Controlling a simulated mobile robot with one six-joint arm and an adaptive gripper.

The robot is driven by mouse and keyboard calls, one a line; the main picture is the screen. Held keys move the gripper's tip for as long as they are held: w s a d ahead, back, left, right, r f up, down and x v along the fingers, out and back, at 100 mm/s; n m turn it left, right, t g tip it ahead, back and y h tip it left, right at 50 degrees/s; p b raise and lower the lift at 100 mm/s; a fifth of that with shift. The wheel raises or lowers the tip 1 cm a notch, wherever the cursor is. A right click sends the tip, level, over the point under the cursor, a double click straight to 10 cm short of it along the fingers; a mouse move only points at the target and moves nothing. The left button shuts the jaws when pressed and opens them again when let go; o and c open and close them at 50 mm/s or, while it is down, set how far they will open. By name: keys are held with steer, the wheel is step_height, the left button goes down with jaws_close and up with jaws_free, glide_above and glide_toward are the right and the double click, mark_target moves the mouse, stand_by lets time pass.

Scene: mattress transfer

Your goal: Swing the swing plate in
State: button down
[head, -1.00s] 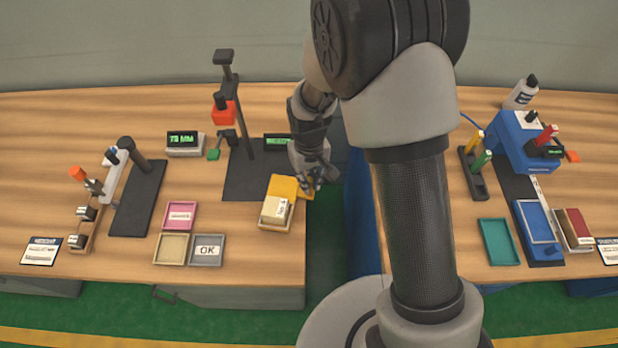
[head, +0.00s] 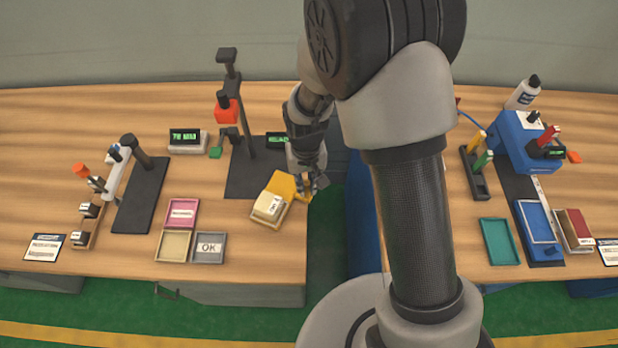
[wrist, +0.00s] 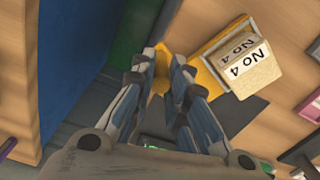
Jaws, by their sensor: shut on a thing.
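The yellow swing plate (head: 283,184) lies at the right front edge of the left table. It carries a pale box (head: 268,206). In the wrist view the box (wrist: 249,73) shows "No 4" labels, and the yellow plate (wrist: 205,72) shows beside and under it. My gripper (head: 306,190) is at the right end of the plate. In the wrist view my gripper (wrist: 166,76) is shut on a yellow end part of the plate between its fingertips. The plate's pivot is hidden.
A dark base with a post (head: 244,140) stands just behind the plate. Pink (head: 182,227), tan and grey trays lie left of it. A gap with green floor (head: 325,250) separates the left table from a blue-sided one at right.

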mark_target(290, 203)
steer(key=shift+s+a+m, duration=0.35)
steer(key=shift+a+m, duration=0.15)
steer(key=shift+m, duration=0.35)
steer(key=shift+s+a+m, duration=0.35)
steer(key=shift+a+m, duration=0.15)
steer(key=shift+m, duration=0.35)
steer(key=shift+s+a+m+p, duration=0.25)
steer(key=shift+a+m, duration=0.4)
steer(key=shift+m, duration=0.3)
steer(key=shift+s+a+m+p, duration=0.15)
steer(key=shift+a+m+p, duration=0.1)
steer(key=shift+a+m, duration=0.95)
steer(key=shift+m, duration=0.45)
steer(key=shift+a+m, duration=0.4)
steer(key=shift+m, duration=0.4)
steer(key=shift+w+a+m+p, duration=0.2)
steer(key=shift+a+m, duration=0.4)
steer(key=shift+m, duration=0.2)
steer(key=shift+w+a+m+p, duration=0.1)
steer(key=shift+a+m+p, duration=0.05)
steer(key=shift+a+m, duration=0.55)
steer(key=shift+m, duration=0.3)
